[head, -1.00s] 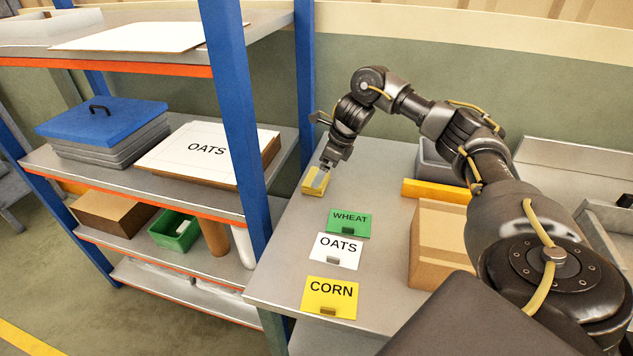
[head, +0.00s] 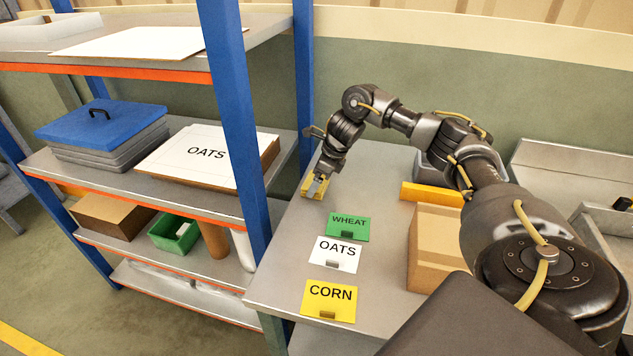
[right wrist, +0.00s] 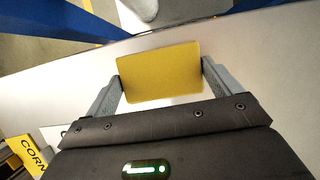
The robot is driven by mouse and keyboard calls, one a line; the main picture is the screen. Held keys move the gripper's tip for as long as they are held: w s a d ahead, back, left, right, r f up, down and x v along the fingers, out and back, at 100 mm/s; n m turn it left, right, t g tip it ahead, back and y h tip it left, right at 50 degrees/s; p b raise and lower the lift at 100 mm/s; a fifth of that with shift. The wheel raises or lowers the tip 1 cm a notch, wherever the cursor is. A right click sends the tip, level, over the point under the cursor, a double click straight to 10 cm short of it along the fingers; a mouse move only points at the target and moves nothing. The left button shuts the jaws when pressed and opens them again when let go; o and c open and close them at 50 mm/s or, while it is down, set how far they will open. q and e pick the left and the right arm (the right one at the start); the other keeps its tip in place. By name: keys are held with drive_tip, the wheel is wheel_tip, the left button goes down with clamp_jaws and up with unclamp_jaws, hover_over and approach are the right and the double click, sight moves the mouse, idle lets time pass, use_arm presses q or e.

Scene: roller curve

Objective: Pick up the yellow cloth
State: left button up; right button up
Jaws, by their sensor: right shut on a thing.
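The yellow cloth (right wrist: 160,72) is a folded rectangular pad. In the right wrist view it sits between the two fingers of my right gripper (right wrist: 160,82), one finger at each side edge. In the head view the cloth (head: 306,186) is at the far left part of the grey table, mostly covered by the right gripper (head: 318,188), which points down at it. My right gripper is shut on the cloth. Whether the cloth is clear of the tabletop cannot be told. My left gripper is not in view.
On the table (head: 275,275) stand a green WHEAT card (head: 348,228), a white OATS card (head: 334,256) and a yellow CORN card (head: 329,298). A cardboard box (head: 432,250) and a yellow bar (head: 425,194) are to the right. A blue shelf post (head: 240,130) rises beside the table's left edge.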

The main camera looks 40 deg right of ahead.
sight(311, 180)
drive_tip(key=shift+r, duration=0.15)
drive_tip(key=shift+r, duration=0.25)
wheel_tip(311, 180, up, 3)
drive_tip(key=shift+b, duration=0.65)
drive_tip(key=s+a+r+p, duration=0.2)
drive_tip(key=s+a+r, duration=0.5)
drive_tip(key=s, duration=0.5)
wheel_tip(311, 180, up, 2)
drive_tip(key=shift+r, duration=0.1)
